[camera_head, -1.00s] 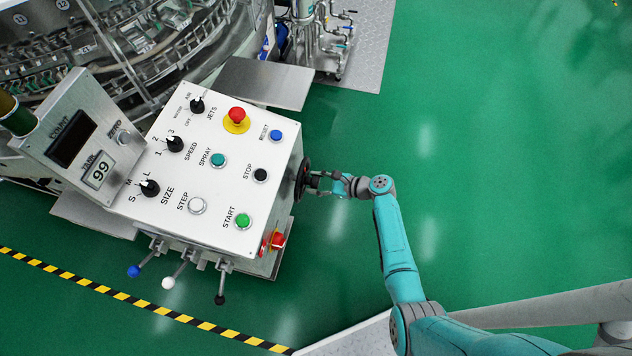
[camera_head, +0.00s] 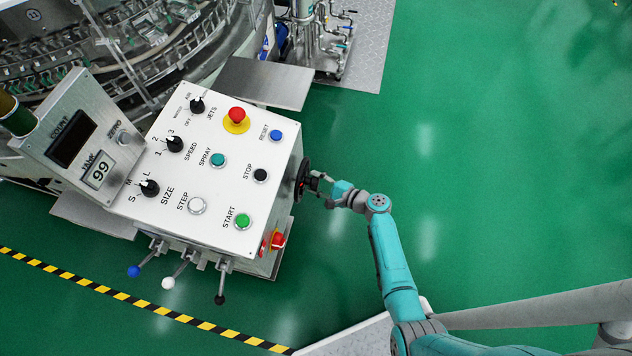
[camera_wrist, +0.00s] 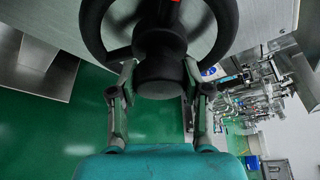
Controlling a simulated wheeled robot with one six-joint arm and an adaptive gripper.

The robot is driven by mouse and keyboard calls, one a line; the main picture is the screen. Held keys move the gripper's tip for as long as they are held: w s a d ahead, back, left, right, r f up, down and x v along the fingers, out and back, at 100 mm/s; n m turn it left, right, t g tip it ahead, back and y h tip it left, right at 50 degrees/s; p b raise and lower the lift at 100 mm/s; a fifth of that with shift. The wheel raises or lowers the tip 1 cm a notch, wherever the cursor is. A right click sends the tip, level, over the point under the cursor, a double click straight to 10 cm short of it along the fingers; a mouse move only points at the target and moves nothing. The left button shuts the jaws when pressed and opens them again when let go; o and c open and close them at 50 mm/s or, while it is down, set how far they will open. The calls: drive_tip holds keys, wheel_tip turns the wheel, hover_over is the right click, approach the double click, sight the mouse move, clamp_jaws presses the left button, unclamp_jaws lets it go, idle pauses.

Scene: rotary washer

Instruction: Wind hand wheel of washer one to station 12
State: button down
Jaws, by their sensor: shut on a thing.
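The black hand wheel (camera_head: 302,179) is on the right side of the white control console (camera_head: 240,170). In the wrist view the wheel's rim (camera_wrist: 95,25) and spokes fill the top, with a dark round handle knob (camera_wrist: 160,75) in front and a small red mark above it. My gripper (camera_head: 318,184) is at the wheel. In the wrist view its two fingers (camera_wrist: 158,85) close on the handle knob from both sides. The washer carousel (camera_head: 110,50) is at the upper left. Its station number tags are too small or cut off to read surely.
The console top carries knobs, buttons and a red emergency stop (camera_head: 237,115). A tilted display box (camera_head: 75,140) reads 99. Three levers with coloured balls (camera_head: 168,283) stick out at the front. Metal plates and pipework (camera_head: 325,40) stand behind. Green floor to the right is clear.

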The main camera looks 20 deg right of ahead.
drive_tip(key=n+t, duration=0.2)
drive_tip(key=n, duration=0.2)
drive_tip(key=shift+n+t+y, duration=0.5)
drive_tip(key=shift+n+t, duration=0.4)
drive_tip(key=shift+n, duration=1.4)
drive_tip(key=c, duration=0.5)
unclamp_jaws()
drive_tip(key=v, duration=1.2)
drive_tip(key=shift+f, duration=0.1)
